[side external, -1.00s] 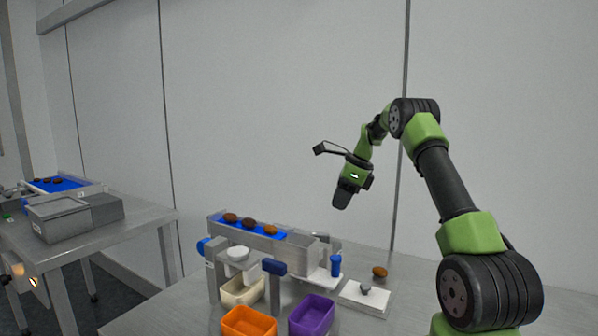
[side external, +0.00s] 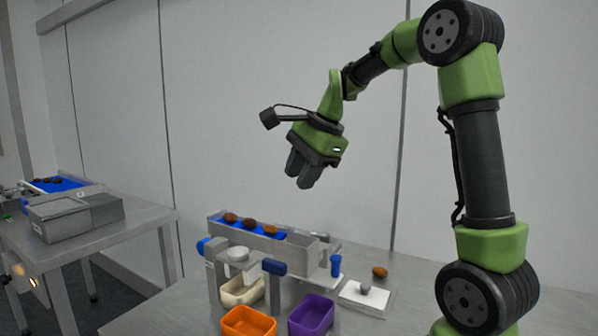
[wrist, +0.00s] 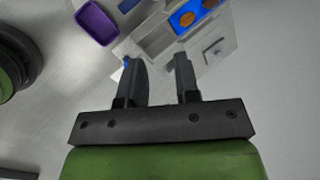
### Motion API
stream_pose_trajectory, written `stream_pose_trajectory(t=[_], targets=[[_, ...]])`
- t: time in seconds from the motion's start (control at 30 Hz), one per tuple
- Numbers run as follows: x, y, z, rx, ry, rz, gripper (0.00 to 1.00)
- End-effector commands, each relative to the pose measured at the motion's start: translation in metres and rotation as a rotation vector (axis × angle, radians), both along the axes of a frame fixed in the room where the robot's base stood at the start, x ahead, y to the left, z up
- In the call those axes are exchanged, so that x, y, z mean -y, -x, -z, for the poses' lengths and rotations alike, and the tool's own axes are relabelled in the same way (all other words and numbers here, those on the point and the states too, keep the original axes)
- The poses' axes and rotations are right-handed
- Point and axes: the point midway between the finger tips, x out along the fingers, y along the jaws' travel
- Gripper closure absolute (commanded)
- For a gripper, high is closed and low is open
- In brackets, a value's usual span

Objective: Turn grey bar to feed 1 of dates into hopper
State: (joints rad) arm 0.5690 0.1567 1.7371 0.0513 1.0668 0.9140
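My gripper (side external: 299,180) hangs in the air above the feeder, its fingers apart with nothing between them; the wrist view shows the same open fingers (wrist: 157,62). Dates (side external: 248,223) lie in a row on a blue belt (side external: 219,218). The grey open-topped hopper (side external: 300,239) is at the belt's right end, and appears beyond the fingers in the wrist view (wrist: 156,34). A small grey piece (side external: 365,289) stands on a white plate (side external: 350,299) right of the hopper; I cannot tell whether it is the grey bar. My gripper touches none of these.
A loose date (side external: 380,272) lies behind the plate. Orange (side external: 248,332), purple (side external: 312,318) and cream (side external: 238,296) bins stand in front of the feeder. A blue knob (side external: 336,266) is by the hopper. A second bench (side external: 140,218) stands at left.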

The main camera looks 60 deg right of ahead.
Motion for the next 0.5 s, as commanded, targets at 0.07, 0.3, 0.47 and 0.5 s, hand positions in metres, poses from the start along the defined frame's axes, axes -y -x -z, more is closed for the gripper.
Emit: stream_pose_trajectory(t=[0.07, 0.3, 0.47, 0.5], targets=[[-0.014, 0.005, -0.005, 0.015, 0.030, -0.058, 0.70], [-0.036, 0.015, -0.011, 0.038, 0.087, -0.166, 0.70], [-0.039, 0.017, -0.011, 0.043, 0.097, -0.184, 0.70], [-0.039, 0.017, -0.011, 0.043, 0.098, -0.185, 0.70]])
